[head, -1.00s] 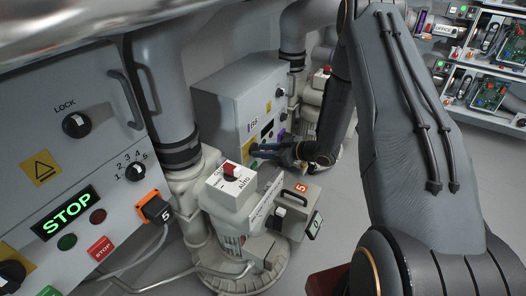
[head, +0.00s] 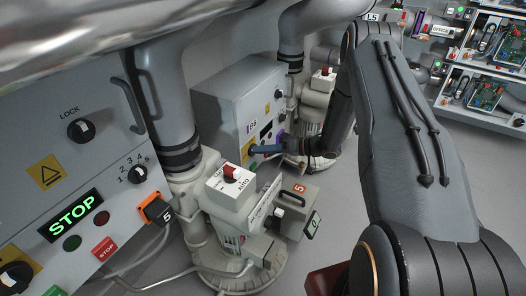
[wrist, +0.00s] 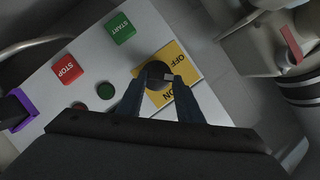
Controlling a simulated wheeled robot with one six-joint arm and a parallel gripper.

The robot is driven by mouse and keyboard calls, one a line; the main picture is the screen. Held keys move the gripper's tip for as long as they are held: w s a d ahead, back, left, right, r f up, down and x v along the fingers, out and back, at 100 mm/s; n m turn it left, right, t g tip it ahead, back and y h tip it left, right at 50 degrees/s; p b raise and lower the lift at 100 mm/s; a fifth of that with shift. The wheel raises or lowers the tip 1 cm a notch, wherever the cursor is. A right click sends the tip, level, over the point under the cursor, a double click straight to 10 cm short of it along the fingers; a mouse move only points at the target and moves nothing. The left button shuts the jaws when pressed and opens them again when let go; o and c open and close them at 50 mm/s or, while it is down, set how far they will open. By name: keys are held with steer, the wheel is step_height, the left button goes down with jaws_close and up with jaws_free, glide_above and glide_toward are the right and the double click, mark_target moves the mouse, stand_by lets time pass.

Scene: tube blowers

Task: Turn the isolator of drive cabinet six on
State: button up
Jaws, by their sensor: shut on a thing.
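The isolator is a round black knob (wrist: 157,74) on a yellow OFF/ON plate (wrist: 189,57), on the pale front panel of a grey cabinet. Its white mark faces right in the wrist view, between the two words. My gripper (wrist: 160,79) has its dark blue fingers on either side of the knob and is shut on it. In the head view my gripper (head: 268,149) is at the front of the grey cabinet (head: 228,100), behind the near pump.
The wrist view shows a green START button (wrist: 120,28), a red STOP button (wrist: 66,69) and a purple plug (wrist: 17,110). In the head view a nearer cabinet shows a STOP display (head: 73,215). A pump with an AUTO switch (head: 231,176) stands between.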

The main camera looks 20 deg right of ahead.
steer(key=shift+w+d+f+m+y+b, duration=0.15)
steer(key=shift+m+y+b, duration=0.55)
steer(key=shift+m, duration=0.55)
steer(key=shift+w+d+f+m+y+b, duration=0.1)
steer(key=shift+f+m+y+b, duration=0.1)
steer(key=shift+m+y+b, duration=0.75)
steer(key=shift+w+d+f+m+y+b, duration=0.15)
steer(key=shift+m+b, duration=0.4)
steer(key=shift+m, duration=0.95)
steer(key=shift+a, duration=0.1)
steer(key=o, duration=1)
steer(key=shift+o, duration=0.2)
steer(key=shift+s, duration=0.1)
steer(key=p+v, duration=0.1)
steer(key=v, duration=0.6)
steer(key=shift+d, duration=0.35)
